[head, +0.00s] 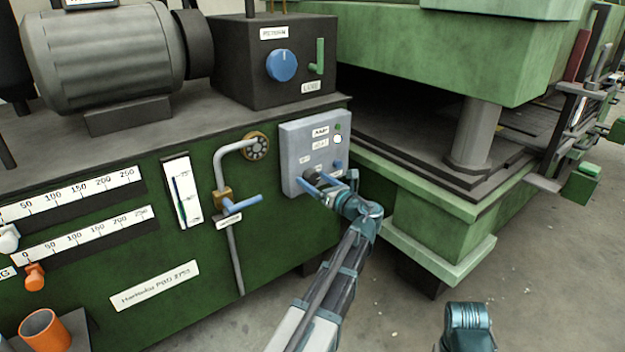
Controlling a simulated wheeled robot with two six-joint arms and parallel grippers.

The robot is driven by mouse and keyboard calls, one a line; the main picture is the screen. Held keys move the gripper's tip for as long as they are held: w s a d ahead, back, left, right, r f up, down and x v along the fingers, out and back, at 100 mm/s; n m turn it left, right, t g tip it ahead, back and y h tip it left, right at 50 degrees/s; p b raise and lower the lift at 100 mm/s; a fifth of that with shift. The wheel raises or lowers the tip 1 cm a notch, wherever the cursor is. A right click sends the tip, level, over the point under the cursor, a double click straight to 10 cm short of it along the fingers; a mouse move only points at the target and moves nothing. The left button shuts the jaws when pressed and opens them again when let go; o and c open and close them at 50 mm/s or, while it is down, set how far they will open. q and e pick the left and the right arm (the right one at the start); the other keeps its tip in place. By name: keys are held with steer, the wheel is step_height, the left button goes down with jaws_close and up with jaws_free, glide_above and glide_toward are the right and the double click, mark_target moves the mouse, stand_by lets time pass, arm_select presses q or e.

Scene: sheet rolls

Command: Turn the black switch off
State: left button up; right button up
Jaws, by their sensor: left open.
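The light grey control box (291,152) is mounted on the green machine front. A small dark knob on its lower part, which looks like the black switch (309,175), is partly hidden by my gripper. Its on or off position cannot be read. My left gripper (322,177) is open at the lower part of the box, its blue fingers near either side of the dark knob. I cannot tell whether they touch it. My right gripper is not in view; only a teal part of my right arm shows at the bottom right.
Left of the box are a bent grey pipe and a blue-handled valve (240,205). A black housing with a blue dial (282,65) stands above. The green press (440,215) is close on the right. Open floor (545,270) lies at the lower right.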

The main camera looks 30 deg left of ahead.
arm_select(q)
steer(key=shift+w+a, duration=0.15)
steer(key=shift+a, duration=0.35)
steer(key=c, duration=1.4)
